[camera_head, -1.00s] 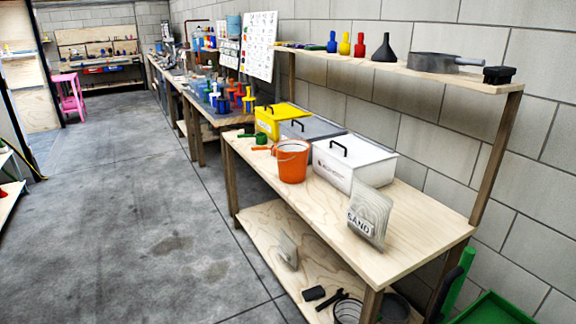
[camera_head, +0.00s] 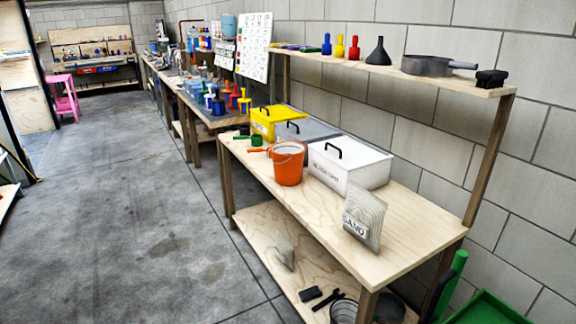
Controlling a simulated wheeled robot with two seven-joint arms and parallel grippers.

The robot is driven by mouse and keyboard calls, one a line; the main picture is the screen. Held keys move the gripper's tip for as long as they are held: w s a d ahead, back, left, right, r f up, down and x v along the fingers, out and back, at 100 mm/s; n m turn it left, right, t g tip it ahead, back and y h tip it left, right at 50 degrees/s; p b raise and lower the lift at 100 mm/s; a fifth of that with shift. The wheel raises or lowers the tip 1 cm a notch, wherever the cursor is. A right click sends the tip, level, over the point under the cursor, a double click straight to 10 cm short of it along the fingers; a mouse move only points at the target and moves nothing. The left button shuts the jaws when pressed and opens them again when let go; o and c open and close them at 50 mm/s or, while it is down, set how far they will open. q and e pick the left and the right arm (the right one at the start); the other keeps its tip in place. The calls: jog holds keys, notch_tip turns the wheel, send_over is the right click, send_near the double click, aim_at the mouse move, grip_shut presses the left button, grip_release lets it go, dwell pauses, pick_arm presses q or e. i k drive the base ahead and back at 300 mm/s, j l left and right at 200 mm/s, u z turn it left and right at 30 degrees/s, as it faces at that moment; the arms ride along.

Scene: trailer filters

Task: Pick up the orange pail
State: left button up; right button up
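The orange pail (camera_head: 287,167) stands upright on the wooden workbench (camera_head: 340,225), near its front edge. Neither of my grippers shows in the head view, so nothing is seen touching the pail.
A bag labelled sand (camera_head: 364,218) stands on the bench's right part. Yellow (camera_head: 272,121) and grey (camera_head: 303,134) boxes stand behind the pail. A shelf (camera_head: 400,72) runs above the bench. The concrete floor (camera_head: 130,220) to the left is clear. A green bin (camera_head: 490,308) is at lower right.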

aim_at(287, 157)
jog(key=i+j+z, duration=0.15)
jog(key=i, duration=0.35)
jog(key=i+j+z, duration=0.2)
jog(key=i+j, duration=0.15)
jog(key=i+j+z, duration=0.15)
jog(key=i+j, duration=0.2)
jog(key=i, duration=0.25)
